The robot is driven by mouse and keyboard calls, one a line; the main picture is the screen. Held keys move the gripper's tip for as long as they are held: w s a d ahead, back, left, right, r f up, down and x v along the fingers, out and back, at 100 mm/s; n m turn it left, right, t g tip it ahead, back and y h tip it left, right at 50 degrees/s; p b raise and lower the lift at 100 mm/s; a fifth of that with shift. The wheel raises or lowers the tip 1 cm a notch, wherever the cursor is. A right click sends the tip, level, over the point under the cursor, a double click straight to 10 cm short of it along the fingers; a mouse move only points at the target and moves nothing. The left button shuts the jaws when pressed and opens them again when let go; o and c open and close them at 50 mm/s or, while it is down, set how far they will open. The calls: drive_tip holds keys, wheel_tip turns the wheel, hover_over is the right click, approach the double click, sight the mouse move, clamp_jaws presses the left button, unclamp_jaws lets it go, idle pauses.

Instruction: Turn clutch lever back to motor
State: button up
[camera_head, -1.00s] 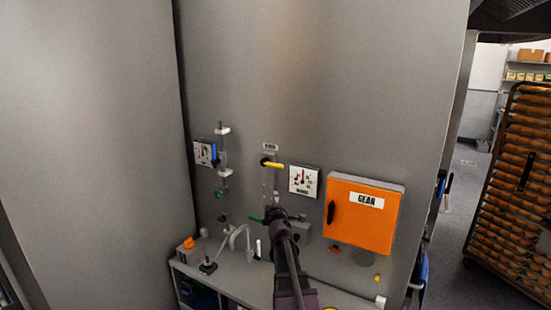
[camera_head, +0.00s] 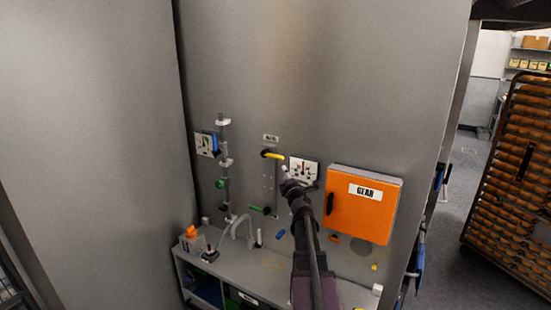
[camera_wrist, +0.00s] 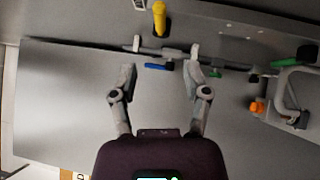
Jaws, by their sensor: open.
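A yellow-handled lever (camera_head: 273,155) sticks out from the grey panel under a small label too blurred to read; it also shows at the top of the wrist view (camera_wrist: 159,18). I cannot tell for sure that it is the clutch lever. A green-handled lever (camera_head: 259,209) sits below it on the same upright strip. My gripper (camera_head: 285,171) is just below and right of the yellow handle in the head view. In the wrist view my gripper (camera_wrist: 160,78) is open, its fingers apart with nothing held. The blue handle (camera_wrist: 159,67) appears beyond the fingertips.
A white gauge (camera_head: 304,171) is close beside my gripper. An orange box marked GEAR (camera_head: 363,210) stands out from the panel at right. A vertical pipe (camera_head: 225,165) with blue and green handles is at left. A grey shelf (camera_head: 262,268) runs below.

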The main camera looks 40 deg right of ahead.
sight(276, 158)
drive_tip(key=p+x, duration=0.1)
drive_tip(key=x, duration=1.2)
drive_tip(key=shift+w+d+p, duration=0.1)
drive_tip(key=shift+w+p, duration=0.15)
drive_tip(key=shift+p, duration=0.15)
clamp_jaws()
